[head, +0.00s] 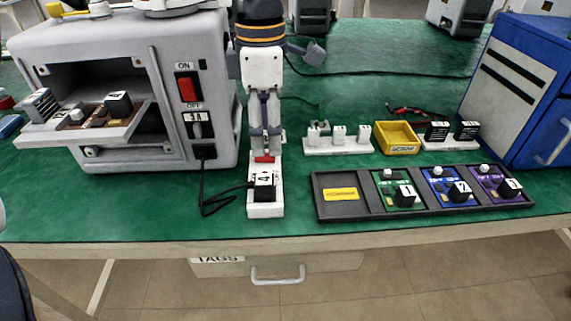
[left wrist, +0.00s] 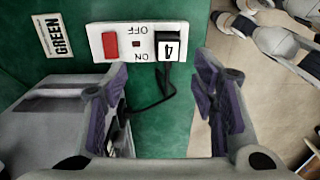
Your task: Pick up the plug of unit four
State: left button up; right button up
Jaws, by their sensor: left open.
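The plug of unit four (head: 264,186) is a black block with a white label marked 4. It sits at the near end of a white switched socket strip (head: 265,210), and a black cable runs from it to the grey machine. In the left wrist view the plug (left wrist: 168,47) is upright in the strip (left wrist: 125,27), beside the red switch. My left gripper (head: 264,140) hangs above the strip, pointing down, over its far part. It also shows in the left wrist view (left wrist: 153,85), open and empty, with the plug beyond its fingertips.
The grey machine (head: 222,100) with an open drawer (head: 75,130) stands close on the left. To the right are a dark tray (head: 345,210) with numbered plugs, a white socket strip (head: 338,148) and a yellow bin (head: 398,148). A blue cabinet (head: 515,80) stands far right.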

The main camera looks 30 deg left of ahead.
aim_at(264, 179)
pick_arm(q)
jog(key=f, duration=0.1)
jog(key=s+f, duration=0.1)
jog(key=f, duration=0.2)
jog(key=shift+s, duration=0.35)
notch_tip(264, 179, down, 7)
jog(key=shift+f+b, duration=0.15)
jog(key=shift+b, duration=0.3)
pick_arm(e)
jog(key=shift+s+f+g, duration=0.15)
jog(key=shift+s+f, duration=0.15)
jog(key=shift+s, duration=0.35)
jog(key=shift+s+f+g, duration=0.15)
jog(key=shift+s+f, duration=0.15)
jog(key=shift+s, duration=0.3)
pick_arm(q)
jog(key=c, duration=1.2)
